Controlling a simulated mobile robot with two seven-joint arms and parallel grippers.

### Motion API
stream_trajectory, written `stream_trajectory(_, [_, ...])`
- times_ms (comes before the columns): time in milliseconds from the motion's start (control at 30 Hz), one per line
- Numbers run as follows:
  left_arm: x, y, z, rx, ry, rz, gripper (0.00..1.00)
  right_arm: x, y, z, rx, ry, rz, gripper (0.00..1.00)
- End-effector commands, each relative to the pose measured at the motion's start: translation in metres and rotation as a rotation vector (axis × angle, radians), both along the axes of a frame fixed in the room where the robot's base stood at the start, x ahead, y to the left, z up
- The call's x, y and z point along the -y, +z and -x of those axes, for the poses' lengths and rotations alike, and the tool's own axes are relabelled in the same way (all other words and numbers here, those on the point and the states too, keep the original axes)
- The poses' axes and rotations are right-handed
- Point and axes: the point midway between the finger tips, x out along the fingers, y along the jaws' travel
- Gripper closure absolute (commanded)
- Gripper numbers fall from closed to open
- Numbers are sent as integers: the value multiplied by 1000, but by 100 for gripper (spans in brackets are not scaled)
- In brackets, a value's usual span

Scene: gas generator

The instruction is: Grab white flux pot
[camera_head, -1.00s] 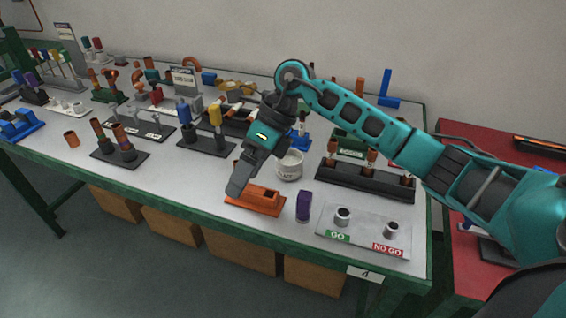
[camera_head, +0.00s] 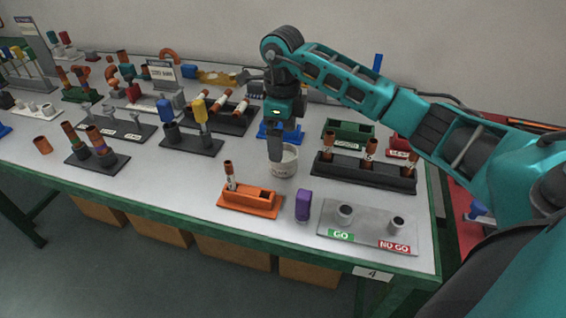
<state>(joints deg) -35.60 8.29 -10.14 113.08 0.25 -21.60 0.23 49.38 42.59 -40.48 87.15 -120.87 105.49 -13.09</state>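The white flux pot (camera_head: 288,167) is a short, round white container with small dark lettering on its front. It stands upright on the grey workbench (camera_head: 180,185), just behind the orange holder. My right gripper (camera_head: 276,153) points straight down at the pot, and its fingers overlap the pot's left and upper part in the picture. The fingers line up one behind the other, so I cannot tell whether they are open or shut, or whether they touch the pot. My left gripper is not in view.
An orange holder (camera_head: 250,203) with a copper tube is in front of the pot, and a purple block (camera_head: 302,205) stands beside it. A black rack (camera_head: 363,174) is to the right. A GO/NO GO plate (camera_head: 370,224) is at front right. Blue and yellow tools (camera_head: 190,143) stand left.

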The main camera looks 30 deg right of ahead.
Motion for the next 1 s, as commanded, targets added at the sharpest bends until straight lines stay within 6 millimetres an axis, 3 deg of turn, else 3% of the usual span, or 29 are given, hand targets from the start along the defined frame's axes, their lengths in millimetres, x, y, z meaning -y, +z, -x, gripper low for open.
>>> stream_trajectory(300, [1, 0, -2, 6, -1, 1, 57, -2, -44, 6, -2, 0, -2, 0])
stream_trajectory(600, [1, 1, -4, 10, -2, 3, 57, -2, -49, 5, -1, 1, -1, 0])
stream_trajectory(1000, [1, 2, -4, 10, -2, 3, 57, -2, -49, 5, -1, 0, -1, 37])
